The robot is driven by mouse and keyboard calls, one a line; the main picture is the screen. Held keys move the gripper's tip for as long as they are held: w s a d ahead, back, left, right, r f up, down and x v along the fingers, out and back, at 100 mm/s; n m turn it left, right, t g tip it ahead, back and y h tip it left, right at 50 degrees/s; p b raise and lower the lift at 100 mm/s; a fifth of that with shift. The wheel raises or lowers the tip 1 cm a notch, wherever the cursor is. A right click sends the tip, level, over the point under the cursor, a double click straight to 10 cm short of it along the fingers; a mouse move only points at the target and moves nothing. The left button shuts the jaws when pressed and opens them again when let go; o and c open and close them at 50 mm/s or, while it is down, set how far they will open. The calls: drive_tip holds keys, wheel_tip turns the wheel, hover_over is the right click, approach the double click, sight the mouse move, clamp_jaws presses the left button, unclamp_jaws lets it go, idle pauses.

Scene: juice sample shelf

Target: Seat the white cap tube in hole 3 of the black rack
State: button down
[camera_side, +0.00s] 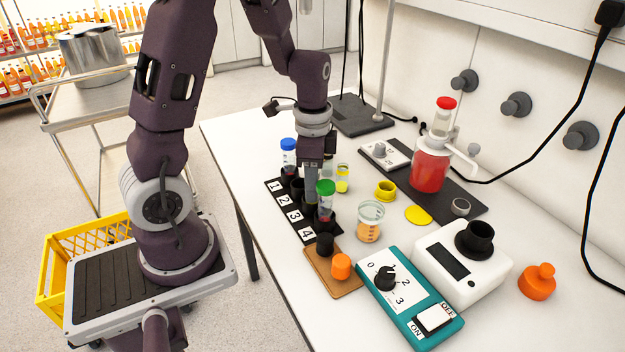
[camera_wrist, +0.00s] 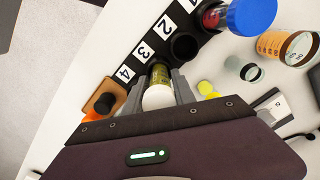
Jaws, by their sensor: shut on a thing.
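The black rack (camera_side: 289,208) lies on the white table, with labels 1 to 4 along its left side. My gripper (camera_side: 310,188) points down over the rack near hole 3. In the wrist view its fingers (camera_wrist: 160,78) are shut on the white cap tube (camera_wrist: 158,97), which has a white cap and a yellowish body. The tube lines up near label 3; how deep its lower end sits I cannot tell. In the side view the tube is hidden behind my gripper and the green cap tube (camera_side: 325,188), which stands near label 4. Hole 2 (camera_wrist: 185,46) is empty.
A blue cap tube (camera_side: 289,146) stands in hole 1. A beaker (camera_side: 369,222) is right of the rack. A brown board (camera_side: 345,282) with black and orange caps lies in front, beside a teal dial box (camera_side: 415,310). The rack's left side is clear.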

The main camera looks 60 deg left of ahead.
drive_tip(key=shift+f, duration=0.3)
drive_tip(key=c, duration=0.9)
unclamp_jaws()
drive_tip(key=shift+c, duration=0.2)
wheel_tip(320, 180, up, 7)
drive_tip(key=shift+f, duration=0.1)
drive_tip(key=s+d+r+n+t, duration=0.5)
drive_tip(key=s+d+r, duration=0.5)
drive_tip(key=s, duration=0.3)
drive_tip(key=shift+d+r+n+t, duration=0.3)
drive_tip(key=shift+d+r+n, duration=0.1)
drive_tip(key=shift+r+n, duration=0.4)
